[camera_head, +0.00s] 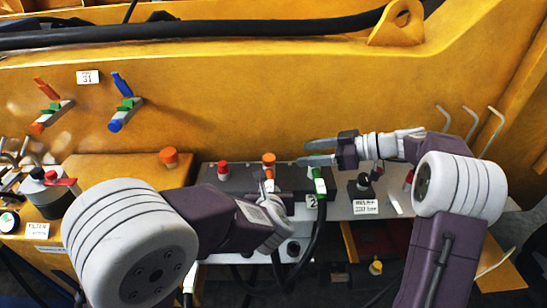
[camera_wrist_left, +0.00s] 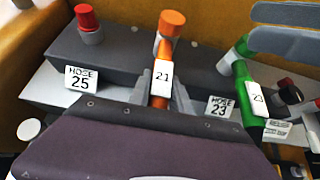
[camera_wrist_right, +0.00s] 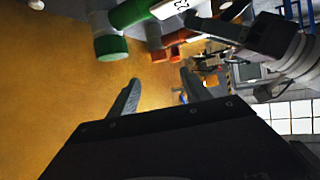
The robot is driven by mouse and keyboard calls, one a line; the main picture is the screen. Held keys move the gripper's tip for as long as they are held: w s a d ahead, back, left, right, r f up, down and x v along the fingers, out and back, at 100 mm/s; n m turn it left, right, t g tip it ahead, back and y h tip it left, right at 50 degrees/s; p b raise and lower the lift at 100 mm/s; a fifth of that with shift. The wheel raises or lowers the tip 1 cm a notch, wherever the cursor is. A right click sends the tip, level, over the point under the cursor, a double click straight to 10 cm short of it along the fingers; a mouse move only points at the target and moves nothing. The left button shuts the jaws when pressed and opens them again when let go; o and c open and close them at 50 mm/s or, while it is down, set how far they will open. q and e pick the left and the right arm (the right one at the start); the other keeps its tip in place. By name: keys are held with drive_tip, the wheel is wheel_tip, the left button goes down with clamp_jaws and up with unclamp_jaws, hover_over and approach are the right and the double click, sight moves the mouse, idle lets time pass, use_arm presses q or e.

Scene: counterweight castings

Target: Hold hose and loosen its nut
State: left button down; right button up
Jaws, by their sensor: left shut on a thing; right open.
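An orange hose (camera_wrist_left: 160,101) with a white tag reading 21 stands between the fingers of my left gripper (camera_wrist_left: 163,90), which is shut on it. Its orange top fitting (camera_wrist_left: 172,24) sits above the fingers, with a grey collar below; in the head view the fitting (camera_head: 268,159) stands at the dark manifold block. My right gripper (camera_head: 318,152) is open and empty, to the right of the orange fitting and apart from it. Its spread fingers also show in the right wrist view (camera_wrist_right: 158,92), with nothing between them.
A green hose (camera_wrist_left: 242,92) tagged 23 stands close on the right, near the right gripper's fingers. A red cap (camera_head: 223,168) is on the block's left. The yellow wall behind carries orange (camera_head: 48,105) and blue (camera_head: 124,102) fittings. A black hose (camera_head: 315,235) hangs in front.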

sight(270, 158)
drive_tip(key=x, duration=1.1)
drive_tip(key=shift+w+a+f, duration=0.1)
drive_tip(key=shift+a+f, duration=0.05)
drive_tip(key=shift+a, duration=0.15)
clamp_jaws()
drive_tip(key=shift+w+n+g+y, duration=0.2)
drive_tip(key=shift+n+g+y, duration=0.05)
drive_tip(key=shift+n+g, duration=0.9)
drive_tip(key=shift+w+n+g+y, duration=0.25)
drive_tip(key=shift+n+g, duration=0.7)
drive_tip(key=shift+g, duration=0.3)
drive_tip(key=shift+d, duration=0.1)
drive_tip(key=shift+s, duration=0.15)
unclamp_jaws()
